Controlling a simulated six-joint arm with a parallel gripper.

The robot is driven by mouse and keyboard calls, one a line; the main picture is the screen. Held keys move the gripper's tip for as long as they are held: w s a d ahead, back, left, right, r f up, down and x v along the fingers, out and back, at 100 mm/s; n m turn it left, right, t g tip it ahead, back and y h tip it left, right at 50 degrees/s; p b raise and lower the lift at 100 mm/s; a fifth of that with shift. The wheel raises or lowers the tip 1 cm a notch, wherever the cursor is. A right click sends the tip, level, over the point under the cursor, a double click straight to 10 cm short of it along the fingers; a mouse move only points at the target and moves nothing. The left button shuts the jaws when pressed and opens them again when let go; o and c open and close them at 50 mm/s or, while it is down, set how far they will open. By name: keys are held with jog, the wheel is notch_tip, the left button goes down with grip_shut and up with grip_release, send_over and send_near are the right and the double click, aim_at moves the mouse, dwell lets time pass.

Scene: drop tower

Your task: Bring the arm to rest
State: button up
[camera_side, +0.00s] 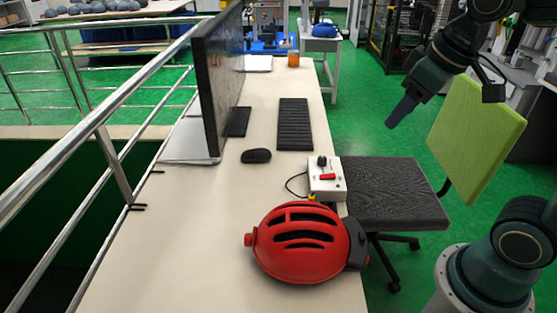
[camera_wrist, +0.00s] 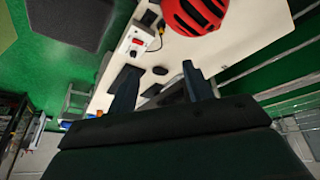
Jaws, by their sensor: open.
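My gripper (camera_side: 402,110) hangs in the air to the right of the desk, above the floor behind the office chair. In the wrist view my gripper (camera_wrist: 160,88) shows two dark fingers spread apart with nothing between them. The desk lies beyond the fingers in that view. No object touches the fingers.
The desk (camera_side: 215,220) holds a red helmet (camera_side: 300,240), a white control box (camera_side: 327,178), a mouse (camera_side: 256,156), a keyboard (camera_side: 294,125) and a monitor (camera_side: 218,80). A chair (camera_side: 385,190) with a green back (camera_side: 475,140) stands beside it. Metal railings (camera_side: 100,130) run along the left.

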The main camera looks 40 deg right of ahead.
jog(key=s+a+f+t, duration=0.1)
jog(key=s+f, duration=0.1)
jog(key=s, duration=0.4)
jog(key=shift+s+a+m, duration=0.2)
jog(key=shift+s+m, duration=0.1)
jog(key=shift+s, duration=0.05)
